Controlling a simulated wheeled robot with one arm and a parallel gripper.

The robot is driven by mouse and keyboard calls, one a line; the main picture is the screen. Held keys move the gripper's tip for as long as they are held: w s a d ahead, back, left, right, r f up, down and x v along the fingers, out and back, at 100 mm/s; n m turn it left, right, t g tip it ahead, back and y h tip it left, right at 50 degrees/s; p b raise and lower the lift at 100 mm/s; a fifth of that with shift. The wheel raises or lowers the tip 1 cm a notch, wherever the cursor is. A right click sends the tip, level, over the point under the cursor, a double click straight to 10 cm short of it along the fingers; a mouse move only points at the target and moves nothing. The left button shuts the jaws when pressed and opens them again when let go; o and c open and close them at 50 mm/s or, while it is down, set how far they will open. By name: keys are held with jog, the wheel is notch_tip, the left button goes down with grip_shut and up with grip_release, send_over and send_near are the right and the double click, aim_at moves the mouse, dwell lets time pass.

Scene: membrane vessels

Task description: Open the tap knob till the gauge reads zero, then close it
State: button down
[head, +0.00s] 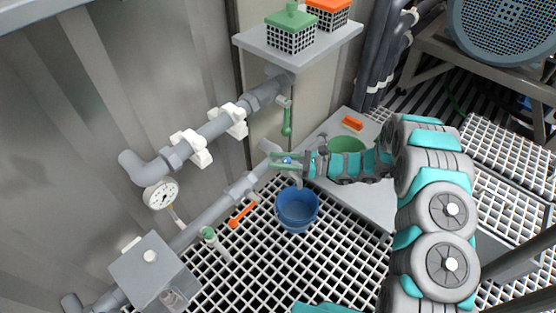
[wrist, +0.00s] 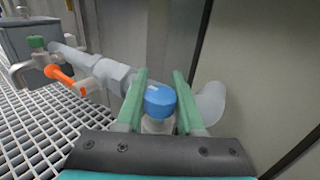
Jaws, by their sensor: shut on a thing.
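The blue tap knob (wrist: 160,98) sits between the two green fingers of my gripper (wrist: 158,105) in the wrist view. The fingers are shut on it from both sides. In the head view my gripper (head: 291,161) is at the pipe end, with only a little blue of the knob (head: 286,160) showing. The round white gauge (head: 160,195) hangs below the upper pipe at the left. Its needle is too small to read.
A blue bucket (head: 297,208) stands on the grating under the tap. An orange lever (head: 243,214) and a green-topped valve (head: 209,234) are on the lower left. A green bowl (head: 347,145) and an orange block (head: 352,123) are on the grey platform (head: 375,203).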

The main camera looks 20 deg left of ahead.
jog(key=c, duration=0.5)
grip_release()
jog(key=d, duration=0.2)
jog(key=w+d, duration=0.1)
jog(key=d, duration=0.4)
jog(key=shift+w+d, duration=0.15)
jog(key=shift+d, duration=0.2)
